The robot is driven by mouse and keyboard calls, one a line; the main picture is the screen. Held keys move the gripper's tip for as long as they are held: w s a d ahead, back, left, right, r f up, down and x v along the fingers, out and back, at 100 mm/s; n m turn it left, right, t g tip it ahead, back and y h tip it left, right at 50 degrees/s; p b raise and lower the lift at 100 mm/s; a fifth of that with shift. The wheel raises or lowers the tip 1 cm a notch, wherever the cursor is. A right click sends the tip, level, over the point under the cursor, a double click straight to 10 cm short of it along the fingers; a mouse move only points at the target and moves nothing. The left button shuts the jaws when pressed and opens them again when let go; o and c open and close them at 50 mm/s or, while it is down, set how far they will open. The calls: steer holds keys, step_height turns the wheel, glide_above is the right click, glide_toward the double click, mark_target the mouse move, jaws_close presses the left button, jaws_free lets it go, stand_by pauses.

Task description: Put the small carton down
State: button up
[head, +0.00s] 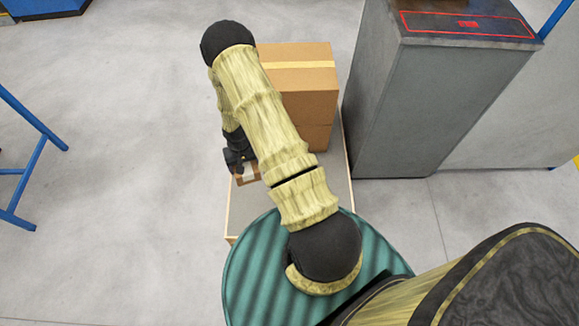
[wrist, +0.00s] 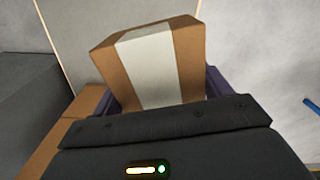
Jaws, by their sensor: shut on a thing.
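The small carton (head: 247,176) is brown with a pale tape strip and is partly hidden by my arm in the head view. In the wrist view the small carton (wrist: 191,50) fills the space between my dark purple fingers, with its wide white tape facing the camera. My gripper (head: 238,160) is shut on it. It is over the grey, wood-edged platform (head: 335,192), in front of the larger cartons. I cannot tell whether its underside touches the platform. The platform also shows in the wrist view (wrist: 75,22) behind the carton.
Larger taped cartons (head: 305,78) are stacked at the back of the platform. A grey cabinet (head: 425,105) with a red-outlined top stands close on the right. A blue metal frame (head: 35,130) stands at the left. Open concrete floor lies left of the platform.

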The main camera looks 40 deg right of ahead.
steer(key=w+d+f+m+b, duration=0.1)
steer(key=d+f+b, duration=0.2)
steer(key=f+b, duration=0.9)
steer(key=w+d+f+m+b, duration=0.1)
steer(key=d+f+m+b, duration=0.1)
steer(key=f+b, duration=1)
steer(key=shift+w+d+f+m+b, duration=0.25)
steer(key=shift+d+b, duration=0.4)
steer(key=shift+b, duration=3.1)
steer(key=shift+s+r, duration=0.1)
steer(key=b, duration=0.4)
glide_above(265, 196)
step_height(265, 196, down, 6)
steer(key=shift+f, duration=0.15)
steer(key=shift+f+b, duration=1.2)
steer(key=shift+f, duration=0.65)
steer(key=shift+f, duration=0.15)
steer(key=o, duration=1.3)
